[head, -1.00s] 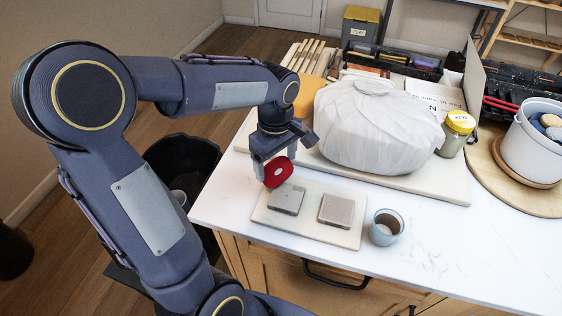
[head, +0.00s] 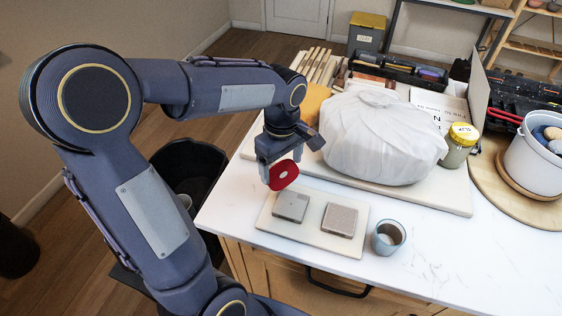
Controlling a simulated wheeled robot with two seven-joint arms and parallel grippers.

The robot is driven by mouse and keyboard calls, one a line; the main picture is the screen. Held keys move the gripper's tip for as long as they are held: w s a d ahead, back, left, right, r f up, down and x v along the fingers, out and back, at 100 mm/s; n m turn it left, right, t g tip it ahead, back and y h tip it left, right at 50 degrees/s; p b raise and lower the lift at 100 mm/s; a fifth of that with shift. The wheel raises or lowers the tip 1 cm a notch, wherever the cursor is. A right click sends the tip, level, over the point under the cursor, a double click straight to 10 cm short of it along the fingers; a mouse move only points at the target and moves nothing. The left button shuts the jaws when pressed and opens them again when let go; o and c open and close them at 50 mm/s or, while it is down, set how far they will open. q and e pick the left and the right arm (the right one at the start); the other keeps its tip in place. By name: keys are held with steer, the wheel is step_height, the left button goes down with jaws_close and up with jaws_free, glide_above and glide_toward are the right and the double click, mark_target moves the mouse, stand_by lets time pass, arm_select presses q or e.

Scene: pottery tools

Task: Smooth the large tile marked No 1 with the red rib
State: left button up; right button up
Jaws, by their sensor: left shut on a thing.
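My left gripper (head: 273,168) is shut on the red rib (head: 283,175), a flat red piece with a pale hole in its middle. It holds the rib tilted, just above and behind the left tile. Two square grey tiles lie on a pale board (head: 316,237). The left tile (head: 290,206) is darker and smooth-looking with a small mark; the right tile (head: 339,220) has a rougher, lighter face. I cannot read a number on either tile. My right gripper is not in view.
A blue-grey cup (head: 388,237) stands right of the board. Behind are a large white wrapped bundle (head: 375,140), a yellow-lidded jar (head: 458,145) and a white bucket (head: 535,160) on a round wooden board. The front right worktop is clear.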

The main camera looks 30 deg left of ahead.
arm_select(q)
steer(key=s+d, duration=0.1)
steer(key=d, duration=0.1)
steer(key=s+d+b, duration=0.1)
steer(key=d, duration=0.1)
steer(key=s+d, duration=0.1)
steer(key=d, duration=0.1)
steer(key=shift+s+f, duration=0.4)
steer(key=shift+f+b, duration=0.2)
steer(key=shift+b, duration=0.15)
steer(key=shift+f+b, duration=0.45)
steer(key=shift+f, duration=0.1)
steer(key=shift+a+r, duration=0.1)
steer(key=shift+w+a+r, duration=0.1)
steer(key=shift+w+a, duration=0.15)
steer(key=shift+a, duration=0.45)
steer(key=shift+w+a, duration=0.25)
steer(key=shift+a, duration=0.7)
steer(key=shift+a, duration=0.1)
